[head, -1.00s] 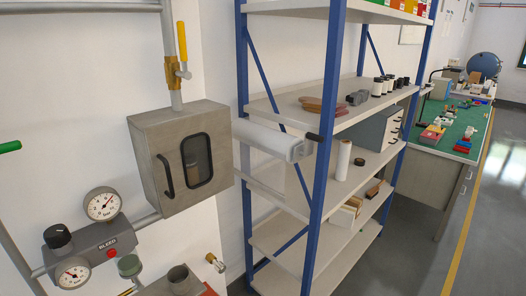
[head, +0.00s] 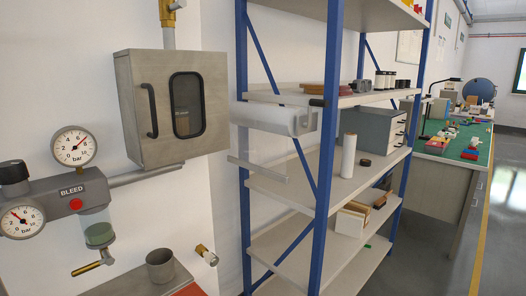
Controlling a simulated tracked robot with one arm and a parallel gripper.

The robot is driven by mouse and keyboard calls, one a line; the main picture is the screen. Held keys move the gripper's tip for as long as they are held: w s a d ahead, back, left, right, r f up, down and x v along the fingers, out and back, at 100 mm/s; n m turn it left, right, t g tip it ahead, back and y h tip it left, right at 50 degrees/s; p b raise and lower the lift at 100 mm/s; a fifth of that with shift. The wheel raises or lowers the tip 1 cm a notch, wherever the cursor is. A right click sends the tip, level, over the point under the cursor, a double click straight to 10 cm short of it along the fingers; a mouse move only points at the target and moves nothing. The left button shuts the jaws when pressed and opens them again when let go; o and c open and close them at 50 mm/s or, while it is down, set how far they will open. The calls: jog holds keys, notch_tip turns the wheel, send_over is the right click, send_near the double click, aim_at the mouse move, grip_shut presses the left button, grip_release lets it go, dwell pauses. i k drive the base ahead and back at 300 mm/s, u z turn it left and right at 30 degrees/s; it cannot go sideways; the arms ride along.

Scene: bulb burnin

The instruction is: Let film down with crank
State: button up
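A white roll (head: 262,116), which looks like the film roll, is mounted level on the wall between the grey cabinet and the blue-framed shelf. A grey end piece (head: 303,122) is at its right end. A short black handle (head: 317,102), which looks like the crank grip, sticks out above that end piece, in front of the shelf post. A pale bar (head: 257,170) hangs a little below the roll. I cannot clearly make out a sheet between roll and bar. My gripper is not in view.
A grey cabinet (head: 170,108) with a dark window juts from the wall left of the roll. Gauges (head: 73,147) and pipework are at lower left. The blue-framed shelf (head: 325,200) stands close on the right. Open floor (head: 425,262) lies at the right.

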aim_at(279, 120)
jog(key=z, duration=0.1)
jog(key=i, duration=1)
jog(key=z, duration=0.2)
